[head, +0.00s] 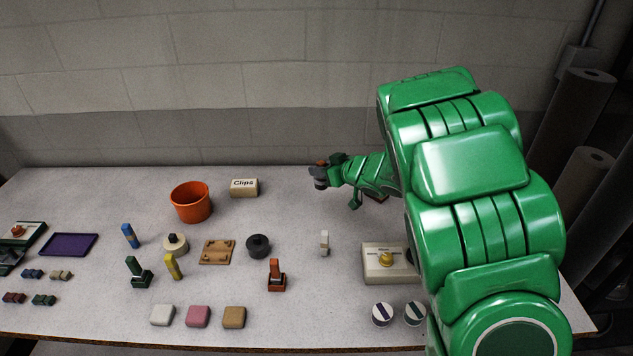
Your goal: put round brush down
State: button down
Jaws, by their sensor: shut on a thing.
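My gripper (329,172) is at the end of my green arm, near the back of the table, to the right of the Clips box. It is shut on a small round thing with a reddish top and a grey-dark lower part, which I take to be the round brush (320,182). The brush looks upright. I cannot tell whether its underside touches the table (290,205) or is above it. My arm covers part of the right side of the table.
An orange pot (191,202) and the Clips box (244,187) stand left of my gripper. A dark round object (258,246), a small white upright piece (324,243) and a cream box with a yellow knob (381,275) are nearer. Bare table lies between.

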jog(key=shift+w+a+f, duration=0.25)
jog(key=shift+w+f, duration=0.95)
jog(key=shift+w, duration=0.05)
jog(key=shift+w+a+f, duration=0.2)
jog(key=shift+w+f, duration=1.05)
jog(key=shift+w+a+f, duration=0.25)
jog(key=shift+w+f, duration=0.95)
jog(key=shift+w, duration=0.05)
jog(key=shift+f, duration=1.45)
jog(key=shift+f, duration=0.15)
jog(key=c, duration=0.9)
grip_release()
jog(key=shift+o, duration=0.2)
jog(key=shift+s+d+r, duration=0.1)
jog(key=shift+r, duration=0.15)
jog(key=v, duration=1.1)
jog(key=shift+s+d+r, duration=0.2)
jog(key=shift+s+d, duration=0.05)
jog(key=shift+s, duration=0.05)
